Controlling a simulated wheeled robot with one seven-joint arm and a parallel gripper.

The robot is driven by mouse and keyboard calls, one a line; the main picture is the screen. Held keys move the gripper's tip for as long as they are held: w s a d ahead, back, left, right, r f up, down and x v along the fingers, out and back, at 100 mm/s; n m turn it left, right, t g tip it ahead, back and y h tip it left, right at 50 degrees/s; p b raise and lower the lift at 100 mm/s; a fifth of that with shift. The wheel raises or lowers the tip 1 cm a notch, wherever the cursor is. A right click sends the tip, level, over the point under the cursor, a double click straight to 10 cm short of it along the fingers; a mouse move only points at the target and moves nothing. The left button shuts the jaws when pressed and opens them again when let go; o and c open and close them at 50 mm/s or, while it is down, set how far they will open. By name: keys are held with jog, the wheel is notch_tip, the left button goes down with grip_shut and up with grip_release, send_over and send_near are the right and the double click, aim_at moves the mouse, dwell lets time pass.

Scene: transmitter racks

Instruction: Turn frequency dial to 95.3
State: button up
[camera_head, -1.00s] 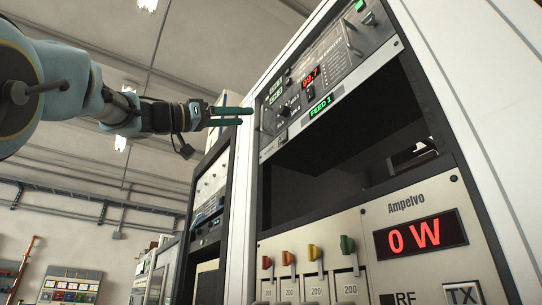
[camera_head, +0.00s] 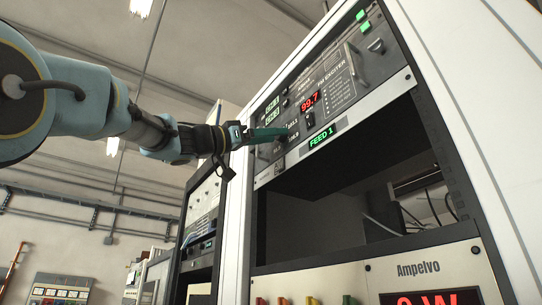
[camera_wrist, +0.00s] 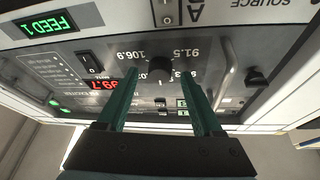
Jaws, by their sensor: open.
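The frequency dial (camera_wrist: 160,69) is a small black round knob on the grey FM exciter panel (camera_head: 345,82). In the wrist view it sits between the two teal fingers of my gripper (camera_wrist: 161,76), with a gap on each side. The printed marks 106.9 and 91.5 show near it; other marks are partly covered by the right finger. The red frequency display (camera_head: 310,102) reads 99.7; it also shows in the wrist view (camera_wrist: 104,85). In the head view my open gripper (camera_head: 284,133) reaches the panel's left part and its fingers hide the dial.
A green FEED 1 display (camera_head: 321,138) and a rocker switch (camera_wrist: 91,64) are close by on the panel. A metal handle (camera_wrist: 226,88) stands out to the dial's right in the wrist view. An open rack bay (camera_head: 330,205) lies below, above the Ampelvo unit (camera_head: 418,268).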

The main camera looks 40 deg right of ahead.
grip_shut()
dwell(0.7)
